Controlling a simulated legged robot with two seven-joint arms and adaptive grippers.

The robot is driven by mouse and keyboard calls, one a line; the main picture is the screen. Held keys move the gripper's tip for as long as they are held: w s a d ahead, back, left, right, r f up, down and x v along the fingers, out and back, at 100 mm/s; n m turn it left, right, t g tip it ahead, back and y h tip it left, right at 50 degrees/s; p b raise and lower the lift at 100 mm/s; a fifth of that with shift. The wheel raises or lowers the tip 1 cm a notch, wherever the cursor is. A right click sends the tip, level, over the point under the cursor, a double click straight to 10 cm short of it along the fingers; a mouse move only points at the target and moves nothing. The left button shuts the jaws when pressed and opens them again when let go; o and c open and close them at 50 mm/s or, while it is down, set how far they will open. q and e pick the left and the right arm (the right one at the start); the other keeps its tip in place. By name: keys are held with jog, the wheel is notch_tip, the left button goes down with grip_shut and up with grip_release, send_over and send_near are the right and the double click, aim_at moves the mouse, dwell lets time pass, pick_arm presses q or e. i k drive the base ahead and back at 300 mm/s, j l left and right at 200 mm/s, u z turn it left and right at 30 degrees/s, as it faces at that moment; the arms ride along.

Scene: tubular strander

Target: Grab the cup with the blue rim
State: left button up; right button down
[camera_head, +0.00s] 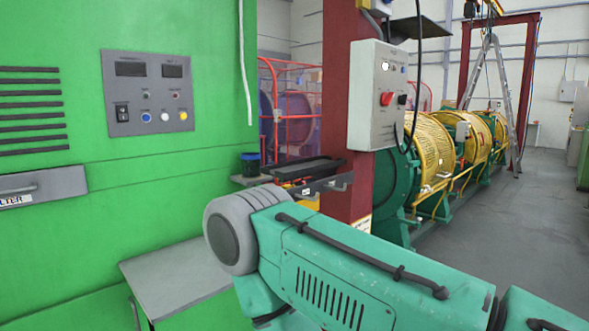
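A small dark cup (250,165) stands upright on a narrow grey shelf (252,181) beside the green cabinet. Its rim looks dark bluish, but it is too small to be sure of the colour. My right arm comes in from the lower right, and its rounded grey joint is below the shelf and in front of it, apart from the cup. I cannot see the fingers of my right gripper. My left arm and gripper are out of view.
A black tray (308,168) lies right of the cup, near the red post (346,110) with its control box (377,97). The green cabinet (180,195) fills the left. A grey table (175,283) stands low in front. Open floor (520,225) lies at right.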

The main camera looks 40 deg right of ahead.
aim_at(250, 161)
jog(key=z, duration=1.2)
